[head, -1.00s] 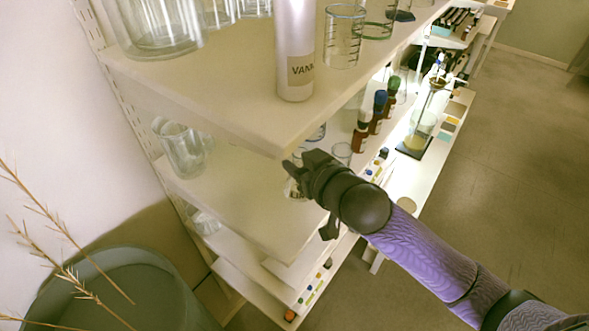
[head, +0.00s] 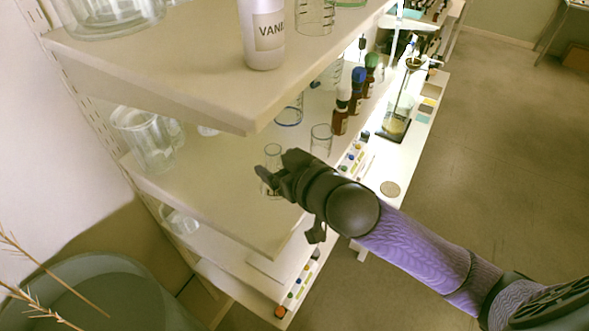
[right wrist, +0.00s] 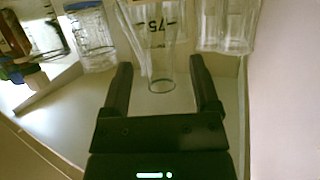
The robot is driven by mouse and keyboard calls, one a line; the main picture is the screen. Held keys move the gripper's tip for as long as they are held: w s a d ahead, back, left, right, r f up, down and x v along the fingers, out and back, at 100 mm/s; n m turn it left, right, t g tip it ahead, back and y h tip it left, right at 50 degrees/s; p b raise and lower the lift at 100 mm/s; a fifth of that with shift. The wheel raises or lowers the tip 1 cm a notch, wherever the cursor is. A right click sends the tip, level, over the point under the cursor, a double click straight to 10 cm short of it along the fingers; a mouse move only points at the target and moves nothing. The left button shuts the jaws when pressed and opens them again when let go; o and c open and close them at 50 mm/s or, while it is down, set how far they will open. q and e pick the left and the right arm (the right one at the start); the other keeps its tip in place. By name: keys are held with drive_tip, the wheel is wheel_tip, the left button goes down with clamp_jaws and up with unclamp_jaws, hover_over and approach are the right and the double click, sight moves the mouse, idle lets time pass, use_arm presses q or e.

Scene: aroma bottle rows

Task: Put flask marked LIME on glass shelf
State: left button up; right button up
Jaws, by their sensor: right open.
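My right gripper (head: 276,180) is open at the front part of the shelf below the top board. A small clear glass vessel (head: 273,154) stands at its fingers, partly hidden by them; a dark mark shows low on it, too small to read. In the right wrist view, a clear glass vessel (right wrist: 162,84) stands between and just beyond the open fingers (right wrist: 163,78). A marking like "75" shows behind or on it. I cannot read LIME on anything. A white bottle with a label starting "VANI" (head: 262,35) stands on the top board (head: 165,75). My left gripper is not in view.
The top board's front corner overhangs close to my right gripper. A glass beaker (head: 320,141) stands right of it, with brown bottles (head: 340,118) beyond. A glass jug (head: 148,140) stands at the left. The shelf's near front area (head: 235,215) is clear.

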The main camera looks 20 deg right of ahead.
drive_tip(key=p+v, duration=0.5)
drive_tip(key=v, duration=0.5)
drive_tip(key=s+d+f+g+h, duration=0.1)
drive_tip(key=d+f+g, duration=0.15)
drive_tip(key=f, duration=0.55)
drive_tip(key=s+d+f+m+g+h, duration=0.1)
drive_tip(key=d+f+h, duration=0.15)
drive_tip(key=f, duration=0.45)
drive_tip(key=s+d+f+g+h, duration=0.1)
drive_tip(key=d+f, duration=0.2)
drive_tip(key=f, duration=0.5)
drive_tip(key=s+a+f+g, duration=0.2)
drive_tip(key=s+f+g, duration=0.2)
drive_tip(key=s+f, duration=0.5)
drive_tip(key=s+a+f+g, duration=0.3)
drive_tip(key=s+f, duration=0.6)
drive_tip(key=s, duration=0.5)
drive_tip(key=shift+a+g+y, duration=0.2)
drive_tip(key=shift+g+y, duration=0.15)
drive_tip(key=shift+g, duration=0.1)
